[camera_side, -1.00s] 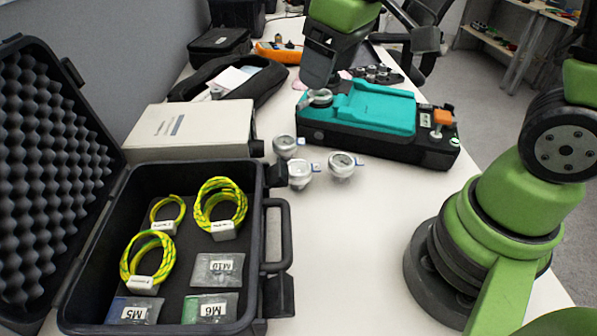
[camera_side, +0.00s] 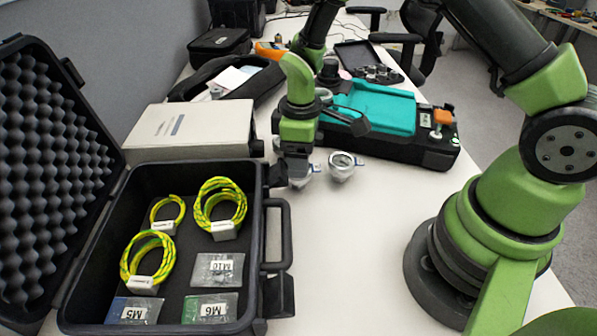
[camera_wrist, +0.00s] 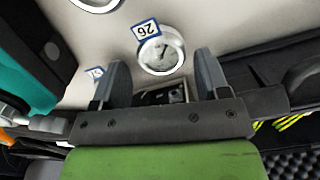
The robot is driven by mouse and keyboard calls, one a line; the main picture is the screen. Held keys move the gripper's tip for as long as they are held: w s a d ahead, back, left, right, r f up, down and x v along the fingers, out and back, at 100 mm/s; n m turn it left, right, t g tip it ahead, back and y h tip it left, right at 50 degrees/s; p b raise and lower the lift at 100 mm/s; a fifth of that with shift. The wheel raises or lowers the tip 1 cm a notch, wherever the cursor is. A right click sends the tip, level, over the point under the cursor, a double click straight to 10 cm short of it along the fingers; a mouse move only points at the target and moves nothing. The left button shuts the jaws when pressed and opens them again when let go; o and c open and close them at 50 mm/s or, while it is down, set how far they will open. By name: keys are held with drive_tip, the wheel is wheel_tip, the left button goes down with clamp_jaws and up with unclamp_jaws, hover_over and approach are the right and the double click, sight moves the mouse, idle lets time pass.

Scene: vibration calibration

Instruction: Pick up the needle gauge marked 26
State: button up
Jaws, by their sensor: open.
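The gauge marked 26 (camera_wrist: 160,52) is a round white dial with a silver rim, in the upper middle of the wrist view. Its white-and-blue tag (camera_wrist: 147,28) reads 26, upside down. My gripper (camera_wrist: 163,78) is open, its two dark fingers apart. The gauge lies just beyond the fingertips, between their lines but not clasped. In the side view my gripper (camera_side: 297,178) points down over the gauges and covers most of one of them. A second gauge (camera_side: 341,166) stands uncovered to its right. A third is hidden there.
A partly hidden tag (camera_wrist: 95,73) shows beside the left finger. Another gauge (camera_wrist: 95,3) is cut by the top edge. The open black case (camera_side: 277,225) is left of the gauges, with a white box (camera_side: 190,130) and a teal-topped unit (camera_side: 375,108) behind.

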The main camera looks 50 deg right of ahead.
wheel_tip(320, 180, down, 4)
drive_tip(key=shift+w+a, duration=0.1)
drive_tip(key=c, duration=0.8)
drive_tip(key=shift+r, duration=0.15)
drive_tip(key=shift+r, duration=6.9)
drive_tip(key=shift+w, duration=0.1)
